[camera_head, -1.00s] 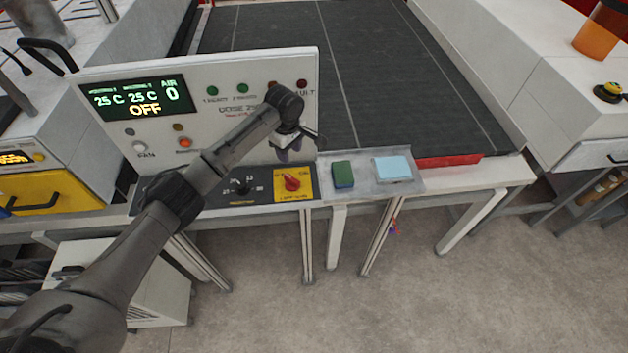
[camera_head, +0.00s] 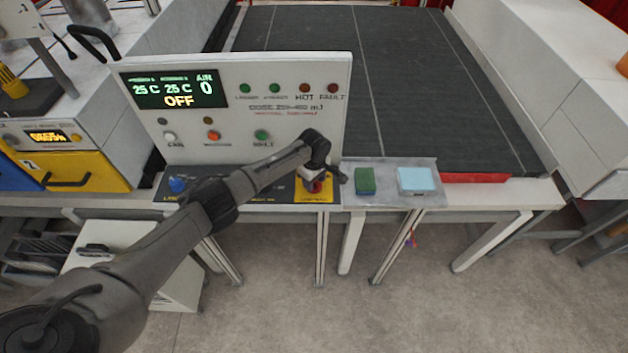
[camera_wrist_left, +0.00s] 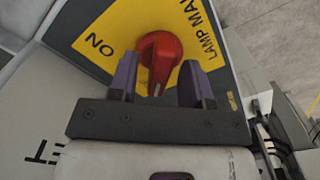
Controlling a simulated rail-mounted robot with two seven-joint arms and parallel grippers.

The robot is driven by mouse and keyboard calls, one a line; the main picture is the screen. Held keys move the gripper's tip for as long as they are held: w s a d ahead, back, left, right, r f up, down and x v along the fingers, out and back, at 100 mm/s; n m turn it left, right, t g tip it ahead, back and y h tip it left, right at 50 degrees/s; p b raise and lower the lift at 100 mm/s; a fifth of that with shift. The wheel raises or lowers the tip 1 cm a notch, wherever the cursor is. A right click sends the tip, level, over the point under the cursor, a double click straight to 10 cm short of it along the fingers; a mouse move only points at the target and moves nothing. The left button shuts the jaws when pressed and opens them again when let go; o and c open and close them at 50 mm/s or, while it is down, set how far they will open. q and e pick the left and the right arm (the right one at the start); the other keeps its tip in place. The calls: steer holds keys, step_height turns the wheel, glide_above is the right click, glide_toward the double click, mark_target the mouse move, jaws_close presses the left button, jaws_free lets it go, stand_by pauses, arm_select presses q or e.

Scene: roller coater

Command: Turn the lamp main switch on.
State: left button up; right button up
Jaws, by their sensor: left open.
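The lamp main switch is a red rotary knob on a yellow plate marked "ON" and "LAMP MAIN". In the left wrist view the red knob (camera_wrist_left: 160,58) stands between the two fingers of my left gripper (camera_wrist_left: 158,85), which is open around it. Whether either finger touches the knob I cannot tell. The white mark on the knob points toward the gripper base. In the head view my left gripper (camera_head: 318,180) is over the yellow plate (camera_head: 316,195) at the right end of the control panel and largely hides the knob. My right gripper is not in view.
The upright panel display (camera_head: 170,90) reads "OFF". A blue knob (camera_head: 177,186) is at the panel's left end. A green block (camera_head: 365,181) and a light blue block (camera_head: 415,179) lie on a tray right of the switch. A dark conveyor belt (camera_head: 400,60) is behind.

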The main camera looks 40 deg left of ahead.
arm_select(q)
steer(key=shift+f, duration=0.1)
jaws_close()
stand_by(0.4)
